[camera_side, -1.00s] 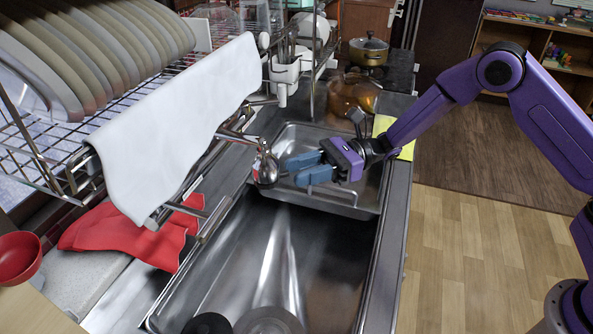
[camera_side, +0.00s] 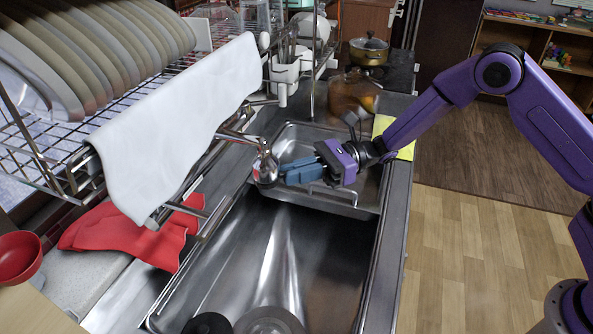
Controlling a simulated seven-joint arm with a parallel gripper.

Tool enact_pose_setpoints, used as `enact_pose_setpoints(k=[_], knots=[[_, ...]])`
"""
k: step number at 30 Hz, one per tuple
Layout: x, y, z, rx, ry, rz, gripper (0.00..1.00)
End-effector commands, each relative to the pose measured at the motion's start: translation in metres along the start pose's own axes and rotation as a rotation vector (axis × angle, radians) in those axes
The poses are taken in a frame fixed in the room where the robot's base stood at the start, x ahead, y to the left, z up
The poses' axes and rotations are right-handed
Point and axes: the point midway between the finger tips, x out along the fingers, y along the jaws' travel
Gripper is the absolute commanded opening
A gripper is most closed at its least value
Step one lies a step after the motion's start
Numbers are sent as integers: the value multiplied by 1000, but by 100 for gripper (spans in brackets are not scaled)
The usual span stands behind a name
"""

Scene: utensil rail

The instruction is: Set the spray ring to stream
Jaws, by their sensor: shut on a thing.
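The chrome spray head (camera_side: 265,165) hangs at the end of the tap (camera_side: 237,136), over the left side of the small basin. My gripper (camera_side: 283,173) comes in from the right, with its blue fingers close together at the right side of the spray head. It is shut on a part of the spray ring, which the fingertips mostly hide. The ring's setting is too small to read.
A large steel sink (camera_side: 320,260) lies in front of the small basin (camera_side: 320,140). A white towel (camera_side: 180,120) hangs from the dish rack on the left. A red cloth (camera_side: 130,235) lies below it. A glass jar (camera_side: 350,92) stands behind.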

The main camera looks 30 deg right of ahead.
Motion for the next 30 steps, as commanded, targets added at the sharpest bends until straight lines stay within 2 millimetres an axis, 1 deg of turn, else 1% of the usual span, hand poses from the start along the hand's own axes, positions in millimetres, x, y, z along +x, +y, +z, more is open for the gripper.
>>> enact_pose_setpoints(k=[5,18,30], knots=[[0,6,0,3,1,-68,0],[3,21,0,1,2,-317,0],[6,28,-1,0,2,-454,0]])
